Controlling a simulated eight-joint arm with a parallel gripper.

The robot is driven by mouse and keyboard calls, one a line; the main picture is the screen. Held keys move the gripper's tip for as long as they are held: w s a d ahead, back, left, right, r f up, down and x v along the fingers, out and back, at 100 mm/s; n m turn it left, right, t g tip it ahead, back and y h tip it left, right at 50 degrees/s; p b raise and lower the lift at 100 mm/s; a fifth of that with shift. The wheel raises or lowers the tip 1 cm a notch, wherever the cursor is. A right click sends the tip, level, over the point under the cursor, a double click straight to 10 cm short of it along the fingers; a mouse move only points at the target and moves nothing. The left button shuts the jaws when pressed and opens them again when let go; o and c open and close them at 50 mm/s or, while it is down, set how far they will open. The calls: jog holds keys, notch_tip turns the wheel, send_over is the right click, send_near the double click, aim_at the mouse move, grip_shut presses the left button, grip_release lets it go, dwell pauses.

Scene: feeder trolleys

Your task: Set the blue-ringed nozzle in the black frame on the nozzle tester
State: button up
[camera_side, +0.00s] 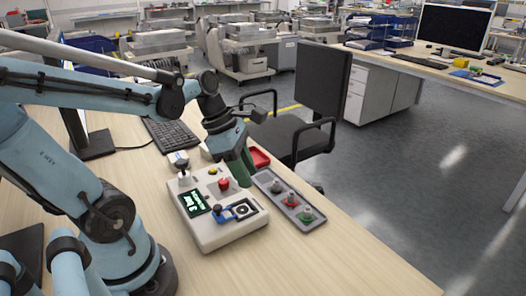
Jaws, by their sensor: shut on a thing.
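The nozzle tester (207,228) is a beige box on the wooden bench, with a green display, a red button and a yellow button. The black frame (241,211) is a small dark square with a round centre on its top, near the right front, beside a blue part (223,215). My gripper (243,178) points down at the tester's far right edge, near the far end of the grey nozzle tray (319,223). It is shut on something. The blue-ringed nozzle cannot be made out; the held thing is too small and hidden by the fingers.
The tray holds several nozzles, one with a red ring (291,199) and one with a green ring (306,215). A red bin (260,157), a keyboard (170,133) and a small pale object (179,159) lie behind. A chair (318,100) stands beyond. The right front bench is clear.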

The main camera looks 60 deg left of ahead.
jog(key=shift+s+f, duration=0.2)
jog(key=shift+s, duration=0.4)
jog(key=shift+f, duration=3)
jog(key=shift+f, duration=0.4)
jog(key=o, duration=1.1)
jog(key=shift+d, duration=0.1)
jog(key=shift+s, duration=0.1)
jog(key=shift+v, duration=6.05)
